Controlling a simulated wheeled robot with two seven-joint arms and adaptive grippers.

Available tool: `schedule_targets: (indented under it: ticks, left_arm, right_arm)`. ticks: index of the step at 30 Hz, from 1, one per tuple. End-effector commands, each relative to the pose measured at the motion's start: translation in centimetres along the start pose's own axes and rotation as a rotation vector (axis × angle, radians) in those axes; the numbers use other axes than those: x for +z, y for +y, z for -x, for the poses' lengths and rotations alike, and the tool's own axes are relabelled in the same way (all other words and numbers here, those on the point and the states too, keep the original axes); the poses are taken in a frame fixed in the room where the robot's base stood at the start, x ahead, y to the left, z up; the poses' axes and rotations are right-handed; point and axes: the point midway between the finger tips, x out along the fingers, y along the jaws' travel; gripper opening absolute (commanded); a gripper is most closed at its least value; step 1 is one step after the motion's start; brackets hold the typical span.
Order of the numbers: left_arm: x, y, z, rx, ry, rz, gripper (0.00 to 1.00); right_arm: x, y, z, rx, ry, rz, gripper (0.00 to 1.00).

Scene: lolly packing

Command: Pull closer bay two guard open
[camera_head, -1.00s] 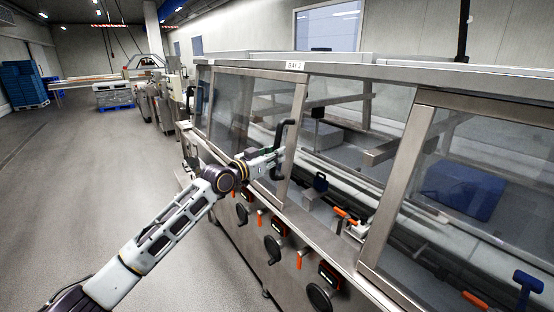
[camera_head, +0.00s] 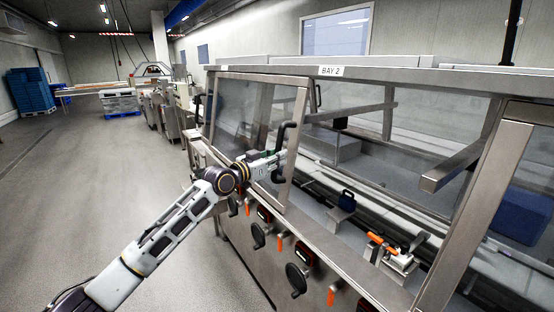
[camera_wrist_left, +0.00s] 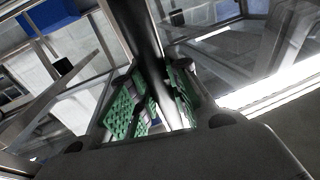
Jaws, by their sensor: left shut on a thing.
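The closer bay two guard (camera_head: 293,112) is a clear panel in a steel frame, left of the "BAY 2" label (camera_head: 331,71). It stands partly out from the machine, with a gap between its right edge and the opening behind. Its black handle (camera_head: 282,132) is on the right side of the frame. My left gripper (camera_head: 277,160) is shut on the handle's lower part. In the left wrist view, the green pads of my left gripper (camera_wrist_left: 158,103) lie on either side of the dark handle bar (camera_wrist_left: 146,40). My right gripper is not in view.
Black knobs (camera_head: 296,280) and orange levers (camera_head: 331,297) line the machine's front below the guard. The grey floor (camera_head: 90,190) at left is clear.

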Motion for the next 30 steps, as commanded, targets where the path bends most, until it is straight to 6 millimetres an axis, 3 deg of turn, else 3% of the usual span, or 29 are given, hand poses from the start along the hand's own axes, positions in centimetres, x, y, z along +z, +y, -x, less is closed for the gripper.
schedule_targets:
  ticks: [5,16,17,22,30]
  left_arm:
    - [0.1,-0.1,0.0,-0.002,0.000,0.002,0.00]
    - [0.1,-0.1,0.0,-0.001,-0.002,0.001,0.00]
    - [0.1,-0.1,0.0,-0.001,-0.002,0.001,0.20]
    - [0.1,-0.1,0.0,-0.001,-0.002,0.001,0.41]
    - [0.1,0.0,0.0,0.000,-0.002,0.001,0.41]
  right_arm:
    - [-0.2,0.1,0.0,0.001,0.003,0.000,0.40]
    - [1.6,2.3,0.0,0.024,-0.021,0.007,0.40]
    - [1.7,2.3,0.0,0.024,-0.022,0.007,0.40]
    - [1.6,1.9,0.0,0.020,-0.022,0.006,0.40]
    - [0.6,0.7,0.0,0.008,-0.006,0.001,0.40]
